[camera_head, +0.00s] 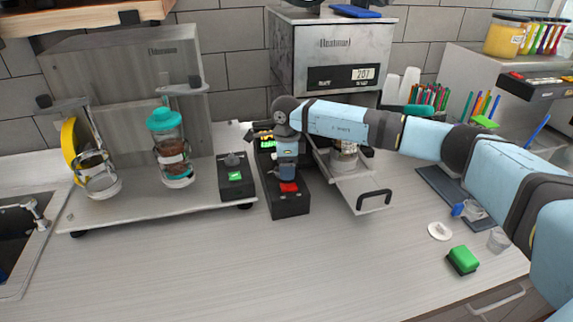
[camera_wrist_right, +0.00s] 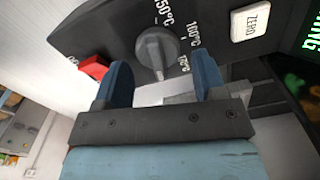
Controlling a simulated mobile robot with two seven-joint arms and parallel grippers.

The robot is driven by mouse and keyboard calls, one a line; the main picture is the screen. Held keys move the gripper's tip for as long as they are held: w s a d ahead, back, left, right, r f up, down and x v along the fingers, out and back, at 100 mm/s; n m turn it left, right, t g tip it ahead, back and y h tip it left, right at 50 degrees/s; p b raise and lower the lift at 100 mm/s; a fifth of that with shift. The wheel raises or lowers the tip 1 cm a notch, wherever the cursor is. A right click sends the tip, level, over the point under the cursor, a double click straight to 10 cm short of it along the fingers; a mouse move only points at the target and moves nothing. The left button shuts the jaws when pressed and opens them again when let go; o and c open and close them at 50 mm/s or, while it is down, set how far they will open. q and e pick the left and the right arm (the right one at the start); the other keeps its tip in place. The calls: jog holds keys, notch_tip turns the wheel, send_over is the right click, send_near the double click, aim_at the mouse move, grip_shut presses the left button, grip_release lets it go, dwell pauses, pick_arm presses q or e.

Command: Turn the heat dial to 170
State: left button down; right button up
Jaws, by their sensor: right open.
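The heat dial (camera_wrist_right: 157,48) is a grey knob on a dark panel in the right wrist view. Temperature marks are printed around it; "50°C" and "100°C" are partly readable, and its pointer faces the lower edge of the picture. My right gripper (camera_wrist_right: 162,82) is open, with its two blue fingers on either side of the dial's lower end; I cannot tell whether they touch it. In the head view the right gripper (camera_head: 286,168) is over the black control box (camera_head: 291,206) and hides the dial there. My left gripper is not in view.
A red switch (camera_head: 289,187) is on the box close to the gripper. The panel also has a white ZERO button (camera_wrist_right: 250,20).

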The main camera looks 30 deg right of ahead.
grip_shut()
